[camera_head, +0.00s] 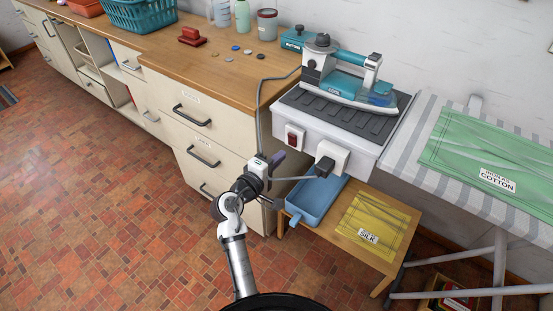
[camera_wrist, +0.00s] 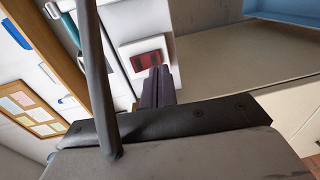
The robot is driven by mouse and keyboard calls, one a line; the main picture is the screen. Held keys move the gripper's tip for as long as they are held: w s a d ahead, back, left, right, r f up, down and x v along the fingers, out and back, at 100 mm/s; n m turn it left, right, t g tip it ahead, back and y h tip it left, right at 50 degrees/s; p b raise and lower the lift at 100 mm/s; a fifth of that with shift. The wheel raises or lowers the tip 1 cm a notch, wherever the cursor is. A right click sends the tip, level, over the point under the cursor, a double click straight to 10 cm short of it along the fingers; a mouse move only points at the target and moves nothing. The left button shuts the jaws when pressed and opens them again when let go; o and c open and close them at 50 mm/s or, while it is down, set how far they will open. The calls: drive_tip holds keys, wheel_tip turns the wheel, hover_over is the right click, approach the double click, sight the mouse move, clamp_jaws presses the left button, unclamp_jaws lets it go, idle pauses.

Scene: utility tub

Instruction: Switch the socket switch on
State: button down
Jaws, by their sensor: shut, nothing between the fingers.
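The socket switch (camera_head: 292,138) is a small dark red rocker in a white plate. It is on the front of the white housing below the iron stand. In the wrist view the red rocker (camera_wrist: 148,59) is just beyond my fingertips. My gripper (camera_head: 280,155) is in front of and slightly below-left of the switch in the head view. Its fingers are shut and empty, and the fingertips (camera_wrist: 160,71) overlap the lower edge of the switch plate in the wrist view. I cannot tell whether they touch it. The rocker's on or off position is not clear.
A white socket (camera_head: 338,155) with a dark plug (camera_head: 324,168) is right of the switch. A grey cord runs up past my gripper's left. A teal iron (camera_head: 345,82) stands above. A blue tray (camera_head: 316,195) sits below on a wooden stool; drawers (camera_head: 205,150) stand left.

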drive_tip(key=f+b+v, duration=0.2)
drive_tip(key=v, duration=0.8)
drive_tip(key=shift+b, duration=0.4)
drive_tip(key=shift+s+a, duration=0.1)
drive_tip(key=shift+a, duration=0.05)
